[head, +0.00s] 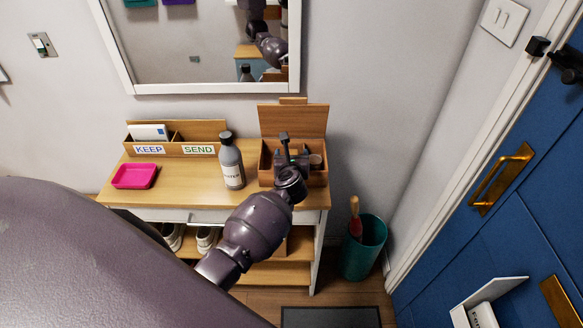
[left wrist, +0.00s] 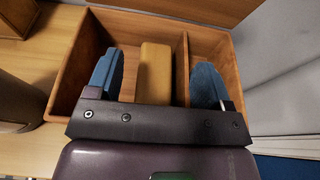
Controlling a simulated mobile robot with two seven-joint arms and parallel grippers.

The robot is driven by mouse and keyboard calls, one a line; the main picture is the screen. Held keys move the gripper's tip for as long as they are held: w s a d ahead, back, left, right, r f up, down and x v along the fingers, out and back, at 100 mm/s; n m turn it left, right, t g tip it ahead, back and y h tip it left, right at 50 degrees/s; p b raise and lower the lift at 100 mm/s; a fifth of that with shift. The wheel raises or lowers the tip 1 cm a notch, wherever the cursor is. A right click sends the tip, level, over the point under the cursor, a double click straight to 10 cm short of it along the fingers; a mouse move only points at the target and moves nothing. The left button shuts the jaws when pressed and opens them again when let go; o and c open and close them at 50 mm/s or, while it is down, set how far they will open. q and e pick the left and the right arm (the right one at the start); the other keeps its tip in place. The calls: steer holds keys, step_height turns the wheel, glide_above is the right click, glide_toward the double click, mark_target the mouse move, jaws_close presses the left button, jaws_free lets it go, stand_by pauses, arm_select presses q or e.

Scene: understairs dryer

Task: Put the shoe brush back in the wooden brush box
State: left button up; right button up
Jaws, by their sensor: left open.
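The wooden brush box (head: 296,118) stands at the right end of the wooden console table with its lid raised. In the left wrist view the box (left wrist: 78,62) is open and a thin divider (left wrist: 182,60) splits it. A tan block (left wrist: 155,72), which looks like the shoe brush's wooden back, sits in the left compartment. My left gripper (head: 291,160) is over the box and open. In the left wrist view its blue fingers (left wrist: 158,65) stand apart on either side of the block, the right finger beyond the divider. The block's underside is hidden. My right gripper is not in view.
A grey bottle (head: 231,163) stands just left of the box. A pink tray (head: 134,176) and a KEEP/SEND letter holder (head: 207,130) are farther left. A mirror (head: 212,87) hangs above. A teal bin (head: 364,249) stands on the floor at right, near the blue door (head: 500,240).

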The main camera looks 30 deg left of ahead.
arm_select(q)
steer(key=s+d+r+m+t, duration=0.2)
steer(key=s+d+r+m, duration=0.1)
steer(key=s+m, duration=0.35)
steer(key=s+d+r+m+t, duration=0.2)
steer(key=s+d+r+m, duration=0.1)
steer(key=s+m, duration=0.3)
steer(key=s+f+m+g+h, duration=0.1)
steer(key=s+f+m, duration=0.3)
steer(key=m, duration=0.6)
steer(key=s+d+f+m+g+h, duration=0.1)
steer(key=s+f+m+h, duration=0.3)
steer(key=s+m, duration=0.4)
steer(key=s+d+f+m+g+h, duration=0.1)
steer(key=s+m, duration=0.5)
steer(key=m, duration=0.7)
step_height(320, 180, down, 3)
steer(key=shift+s+f+g+h, duration=0.1)
steer(key=shift+s+g+h, duration=0.05)
steer(key=shift+g+h, duration=0.75)
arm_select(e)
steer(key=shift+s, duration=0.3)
arm_select(q)
steer(key=shift+w+d+f+b, duration=0.1)
steer(key=shift+w+f+b, duration=0.15)
steer(key=shift+f+b, duration=0.25)
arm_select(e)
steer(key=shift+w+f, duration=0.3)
